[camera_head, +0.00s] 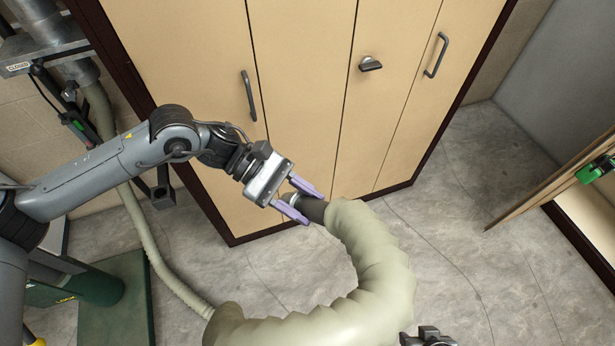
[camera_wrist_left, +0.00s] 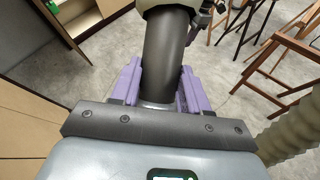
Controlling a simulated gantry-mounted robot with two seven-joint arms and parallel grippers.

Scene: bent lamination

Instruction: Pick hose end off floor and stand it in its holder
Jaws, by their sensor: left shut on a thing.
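My left gripper (camera_head: 310,208) has its purple fingers shut on the dark hose end (camera_head: 316,211) in front of the tan cabinet. In the left wrist view the hose end (camera_wrist_left: 168,62) is a dark tube between the purple fingers (camera_wrist_left: 160,88), clear of the floor. The thick cream hose (camera_head: 372,262) curves from it down to the lower edge of the head view. A dark bracket-like part (camera_head: 163,192) shows at the left beyond my arm; I cannot tell whether it is the holder. A dark gripper-like part (camera_head: 430,337), probably my right gripper, is cut off at the bottom edge.
The tan cabinet (camera_head: 297,80) with dark handles stands behind the gripper. A green cylinder and base (camera_head: 120,300) and a thin hose (camera_head: 150,245) are at left. An open wooden panel (camera_head: 560,187) is at right. Grey floor is free between. Wooden trestles (camera_wrist_left: 285,60) show in the wrist view.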

